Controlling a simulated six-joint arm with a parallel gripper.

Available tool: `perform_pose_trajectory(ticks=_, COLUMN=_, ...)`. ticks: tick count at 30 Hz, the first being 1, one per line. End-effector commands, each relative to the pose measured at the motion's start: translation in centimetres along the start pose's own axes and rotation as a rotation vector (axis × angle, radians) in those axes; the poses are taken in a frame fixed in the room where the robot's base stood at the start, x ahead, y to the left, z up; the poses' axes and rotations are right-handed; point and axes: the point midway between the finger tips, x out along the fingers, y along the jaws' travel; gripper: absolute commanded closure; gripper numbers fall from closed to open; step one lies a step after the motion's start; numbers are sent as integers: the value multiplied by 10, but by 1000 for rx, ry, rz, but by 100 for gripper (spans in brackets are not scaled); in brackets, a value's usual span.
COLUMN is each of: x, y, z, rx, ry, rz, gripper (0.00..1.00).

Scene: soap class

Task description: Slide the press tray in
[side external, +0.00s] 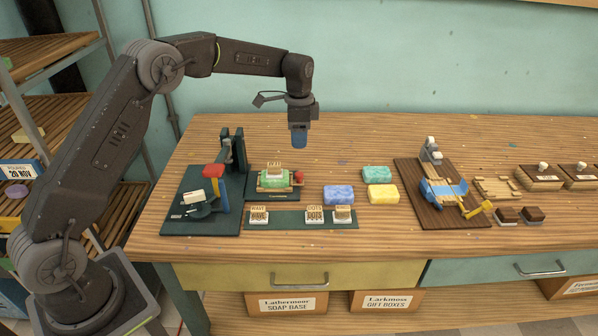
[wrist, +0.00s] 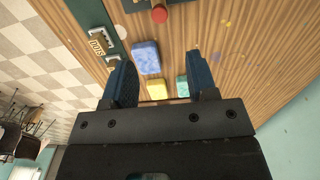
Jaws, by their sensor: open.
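The press (side external: 231,160) stands on a dark green base at the left of the bench, with a red-topped blue lever beside it. The press tray (side external: 262,188) is a small wooden tray on a dark plate to the right of the press post. It carries a green soap bar (side external: 273,180) with a light stamp on top, and has a red knob (side external: 298,176) at its right end. The red knob also shows at the top of the wrist view (wrist: 159,14). My gripper (side external: 299,138) is open and empty, above the bench and behind the knob. Its blue fingers (wrist: 158,62) show in the wrist view.
Blue (side external: 338,195), yellow (side external: 382,193) and green (side external: 376,174) sponge-like blocks lie right of the tray. A green strip (side external: 288,221) with several lettered stamps lies in front. A brown board (side external: 412,172) with a cutting device stands further right. The bench behind the blocks is clear.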

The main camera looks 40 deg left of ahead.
Motion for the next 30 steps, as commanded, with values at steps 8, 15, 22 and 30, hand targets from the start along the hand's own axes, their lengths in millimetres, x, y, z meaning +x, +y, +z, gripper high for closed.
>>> perform_pose_trajectory(ticks=8, x=58, y=1, z=1, rx=-1, ry=-3, rz=4, gripper=47)
perform_pose_trajectory(ticks=15, x=100, y=1, z=0, rx=-2, ry=-2, rz=2, gripper=47)
perform_pose_trajectory(ticks=22, x=119, y=1, z=0, rx=-2, ry=-1, rz=0, gripper=47)
perform_pose_trajectory(ticks=30, x=121, y=1, z=0, rx=-2, ry=0, rz=0, gripper=47)
